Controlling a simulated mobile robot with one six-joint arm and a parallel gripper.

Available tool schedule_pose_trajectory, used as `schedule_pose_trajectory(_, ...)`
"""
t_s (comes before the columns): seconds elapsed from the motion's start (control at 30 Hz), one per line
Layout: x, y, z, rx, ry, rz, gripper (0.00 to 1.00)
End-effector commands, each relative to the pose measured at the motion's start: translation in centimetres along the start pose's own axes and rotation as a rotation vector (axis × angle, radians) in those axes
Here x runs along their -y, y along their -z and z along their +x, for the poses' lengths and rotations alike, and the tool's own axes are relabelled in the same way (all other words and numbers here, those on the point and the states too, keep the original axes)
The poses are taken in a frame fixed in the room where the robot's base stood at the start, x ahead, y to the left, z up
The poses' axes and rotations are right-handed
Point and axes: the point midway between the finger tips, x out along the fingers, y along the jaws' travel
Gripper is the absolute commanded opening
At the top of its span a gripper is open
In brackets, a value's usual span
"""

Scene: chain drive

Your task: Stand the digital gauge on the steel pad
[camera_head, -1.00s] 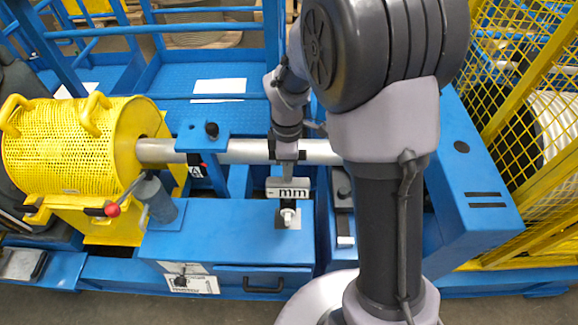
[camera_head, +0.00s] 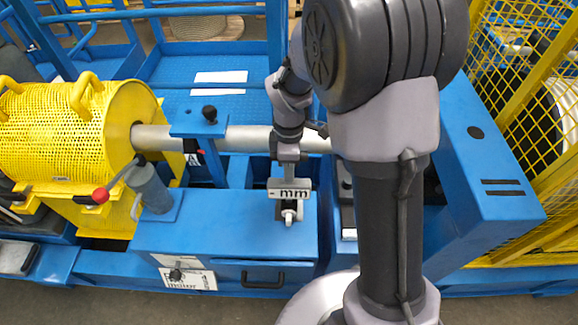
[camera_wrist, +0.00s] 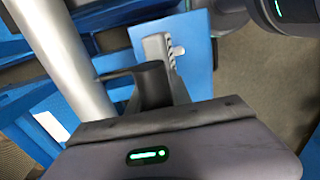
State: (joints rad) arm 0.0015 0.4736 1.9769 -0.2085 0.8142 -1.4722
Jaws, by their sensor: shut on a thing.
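The digital gauge (camera_head: 289,190) is a pale grey block marked "mm" in the head view, and hangs below my gripper (camera_head: 289,172). My gripper is shut on the gauge, which looks roughly upright. I cannot tell whether the gauge touches the pad. In the wrist view the gauge (camera_wrist: 157,48) shows beyond the dark fingers, above the blue top; its lower end is partly hidden.
A long steel shaft (camera_head: 245,138) runs just behind my gripper, from a yellow perforated guard (camera_head: 60,130). A grey cylinder (camera_head: 152,190) and a red-knobbed lever (camera_head: 101,195) stand left. The blue bench top (camera_head: 220,222) is clear left of the pad. A yellow mesh fence is at right.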

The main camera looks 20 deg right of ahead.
Motion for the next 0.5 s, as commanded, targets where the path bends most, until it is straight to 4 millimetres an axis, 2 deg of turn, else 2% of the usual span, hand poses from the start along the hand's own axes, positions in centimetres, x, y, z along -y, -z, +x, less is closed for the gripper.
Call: schedule_pose_trajectory(0.5, -0.08, 0.02, 0.41, -0.001, -0.002, 0.0, 0.0)
